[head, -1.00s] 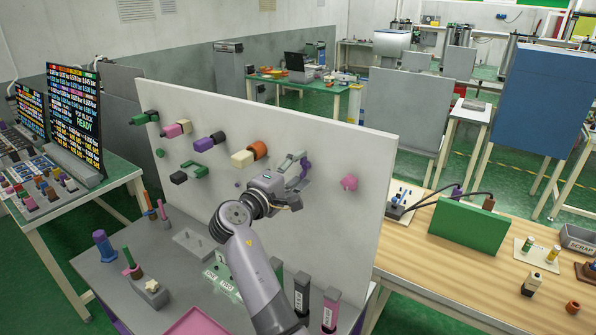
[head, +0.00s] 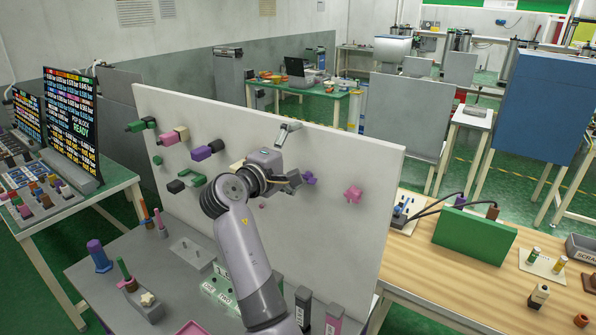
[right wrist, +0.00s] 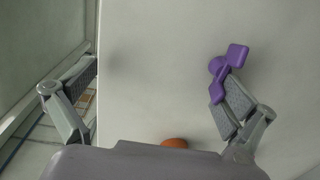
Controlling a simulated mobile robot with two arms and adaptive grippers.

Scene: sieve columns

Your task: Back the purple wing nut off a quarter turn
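The purple wing nut (head: 309,178) sits on the upright pale panel (head: 370,160), left of a pink wing nut (head: 353,193). My right gripper (head: 291,154) is at the panel with its fingers spread, just left of the purple nut in the head view. In the right wrist view the fingers are wide apart and nothing is between them. There the purple nut (right wrist: 228,72) shows at the tip of the right-hand finger, its wings slanted. I cannot tell whether they touch. My left gripper is not in view.
Other fittings stick out of the panel, among them a purple-and-black one (head: 207,150) and a green bracket (head: 190,181). An orange part (right wrist: 174,142) shows low in the wrist view. A grey bench (head: 130,255) with pegs stands before the panel.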

